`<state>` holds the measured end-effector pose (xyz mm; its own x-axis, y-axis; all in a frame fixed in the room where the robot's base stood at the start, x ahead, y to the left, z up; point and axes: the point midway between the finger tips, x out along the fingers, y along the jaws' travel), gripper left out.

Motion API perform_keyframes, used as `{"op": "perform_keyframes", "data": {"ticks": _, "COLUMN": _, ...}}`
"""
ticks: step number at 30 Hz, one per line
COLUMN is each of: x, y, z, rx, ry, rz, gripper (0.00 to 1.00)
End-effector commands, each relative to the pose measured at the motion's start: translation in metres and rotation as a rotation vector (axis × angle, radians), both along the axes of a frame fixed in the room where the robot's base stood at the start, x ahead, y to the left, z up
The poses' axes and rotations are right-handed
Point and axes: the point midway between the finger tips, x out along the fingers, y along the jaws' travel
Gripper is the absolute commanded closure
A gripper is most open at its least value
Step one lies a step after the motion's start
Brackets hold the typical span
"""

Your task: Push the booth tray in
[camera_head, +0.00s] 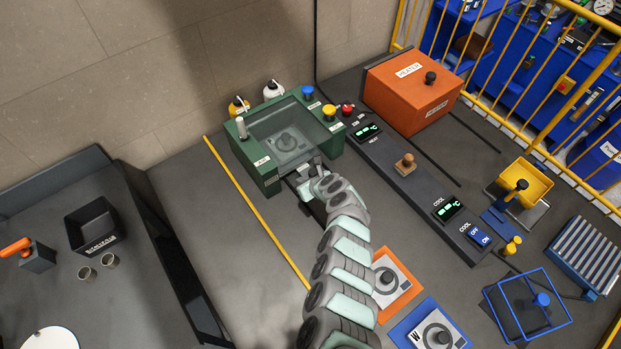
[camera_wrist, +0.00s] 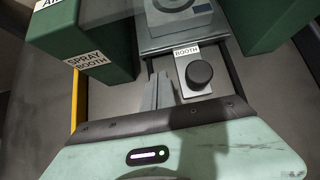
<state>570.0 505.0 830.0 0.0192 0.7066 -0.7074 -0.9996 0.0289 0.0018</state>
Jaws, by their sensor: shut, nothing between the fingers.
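The green spray booth (camera_head: 268,172) stands at the back of the bench, with a clear cover over it. The booth tray (camera_wrist: 150,45) lies between the booth's green walls, and a grey mould part (camera_head: 287,142) with a round centre shows inside through the cover. The tray's handle plate, labelled BOOTH, carries a black knob (camera_wrist: 199,73) at the front opening. I cannot tell exactly how far in the tray is. My gripper (camera_wrist: 160,92) is shut and empty, just left of the knob, close to the tray front; contact is unclear. My gripper (camera_head: 306,184) partly hides the tray front in the head view.
An orange heater (camera_head: 405,95) and a control strip (camera_head: 405,180) stand right of the booth. Orange (camera_head: 407,290) and blue (camera_head: 402,331) plates lie beside my arm. A yellow rail (camera_head: 255,210) runs along the left; bare bench lies beyond it. White and yellow bottles stand behind the booth.

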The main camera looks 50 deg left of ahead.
Motion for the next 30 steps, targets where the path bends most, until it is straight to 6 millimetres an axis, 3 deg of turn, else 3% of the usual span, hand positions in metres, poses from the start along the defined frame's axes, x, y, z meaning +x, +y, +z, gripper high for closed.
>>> {"op": "perform_keyframes", "data": {"ticks": 13, "x": 0.002, "y": -0.037, "z": 0.04, "rx": 0.001, "ry": -0.004, "rz": -0.001, "gripper": 1.0}}
{"op": "perform_keyframes", "data": {"ticks": 30, "x": 0.002, "y": -0.046, "z": 0.047, "rx": 0.003, "ry": -0.011, "rz": -0.004, "gripper": 1.0}}
